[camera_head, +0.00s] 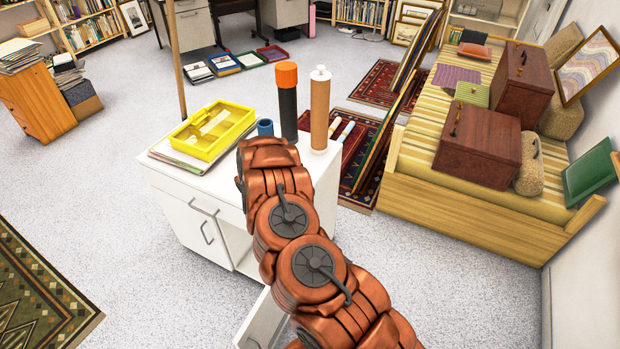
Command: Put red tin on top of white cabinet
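The white cabinet (178,213) stands left of centre, with one front door shut and another door (262,320) swung open toward me at the bottom. I do not see a clear red tin. A dark cylinder with an orange cap (287,100) stands upright on the cabinet top.
On the cabinet top are a yellow tray (208,130) on papers, a blue cup (265,127) and a brown tube (320,108). A daybed (480,205) with brown cases stands right. Framed pictures lean between it and the cabinet.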

